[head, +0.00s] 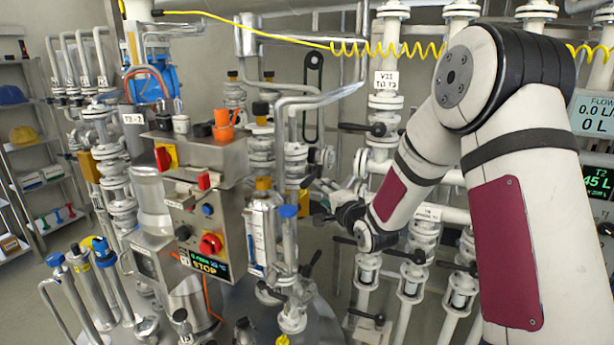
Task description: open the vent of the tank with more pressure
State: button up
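My arm reaches in from the right, and my gripper (328,205) is small and dark near the middle of the view. It is beside the steel pipework right of a blue-capped fitting (288,212). Its fingers blend into the dark valve parts behind, so I cannot tell whether they are open or touching anything. A steel tank top (260,325) with several fittings and dark handles fills the bottom centre. I cannot pick out a vent or compare tank pressures.
White flanged pipes with black-handled valves stand behind my arm, one labelled V25 (387,80). A T2 display (597,182) reads about 45 L at the right, below a flow display (593,112). A yellow coiled hose (390,50) crosses above. Shelves (35,150) stand left.

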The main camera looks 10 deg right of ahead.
aim_at(310, 183)
jog(key=w, duration=0.4)
jog(key=w+a+f, duration=0.1)
jog(key=w, duration=0.4)
jog(key=w+a+f, duration=0.1)
jog(key=w, duration=0.3)
jog(key=shift+w, duration=0.2)
grip_shut()
